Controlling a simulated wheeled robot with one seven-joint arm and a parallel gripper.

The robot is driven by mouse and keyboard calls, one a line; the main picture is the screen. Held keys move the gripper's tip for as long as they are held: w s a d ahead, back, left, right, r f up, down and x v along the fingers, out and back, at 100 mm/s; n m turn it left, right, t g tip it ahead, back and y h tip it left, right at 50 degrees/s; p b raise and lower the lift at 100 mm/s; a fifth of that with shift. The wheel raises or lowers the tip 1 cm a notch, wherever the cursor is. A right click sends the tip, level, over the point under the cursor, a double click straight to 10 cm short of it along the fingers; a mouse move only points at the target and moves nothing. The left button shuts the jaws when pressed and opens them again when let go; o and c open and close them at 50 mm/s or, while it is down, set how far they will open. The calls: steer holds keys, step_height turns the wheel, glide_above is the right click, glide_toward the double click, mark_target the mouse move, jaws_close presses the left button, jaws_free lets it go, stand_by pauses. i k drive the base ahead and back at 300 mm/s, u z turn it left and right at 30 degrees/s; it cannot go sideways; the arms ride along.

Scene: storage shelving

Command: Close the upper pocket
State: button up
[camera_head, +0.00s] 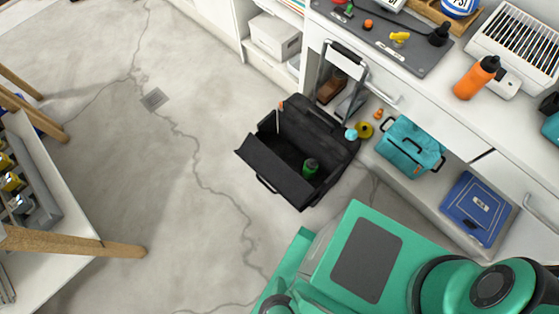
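A black tool bag (325,120) stands open on the concrete floor, against the front of the white cabinets. A wide black flap or panel (272,172) slants outward on its left side, so the dark inside shows. A green bottle or can (310,167) is inside the bag near its lower right end. An orange-tipped stick-like item rises at the bag's upper left edge. I cannot tell which part is the upper pocket. My green arm fills the lower right, apart from the bag in the picture. My gripper is not in view.
A teal bag (410,147) and a blue case (473,208) sit on the low shelf at right. The white counter (465,85) above holds an orange bottle (478,77). A wooden-legged table (75,243) stands at left. The floor (190,150) left of the black bag is clear.

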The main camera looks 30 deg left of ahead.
mark_target(286, 183)
steer(key=z, duration=0.25)
steer(key=k, duration=2.3)
steer(key=u, duration=0.55)
steer(key=k, duration=0.45)
steer(key=i, duration=1.05)
steer(key=u, duration=0.45)
